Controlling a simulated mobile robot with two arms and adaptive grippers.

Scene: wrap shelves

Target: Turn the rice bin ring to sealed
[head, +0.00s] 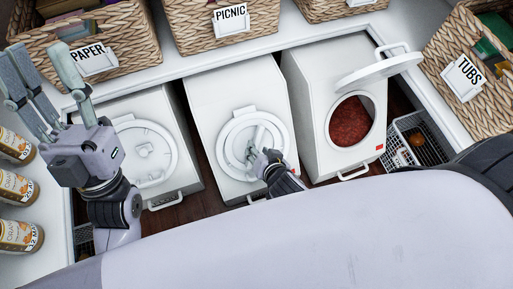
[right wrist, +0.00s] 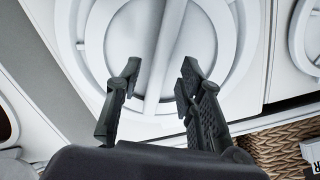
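The middle white bin (head: 222,95) has a round lid with a ring (head: 228,137) around it and a straight grip bar across it. No label on it is readable as rice. My right gripper (head: 264,158) is at this lid, over its right part. In the right wrist view, the gripper (right wrist: 160,75) is open with one finger on each side of the bar (right wrist: 165,50). Gaps show between the bar and both fingers. The ring (right wrist: 228,45) curves behind the fingers. My left gripper (head: 36,62) is raised at the left, open and empty, away from the bins.
A closed white bin (head: 118,104) stands left. The right bin (head: 308,85) has its lid (head: 380,70) swung open, showing red contents. Wicker baskets (head: 222,40) line the shelf above. Jars (head: 14,188) stand far left, a wire basket (head: 428,138) far right.

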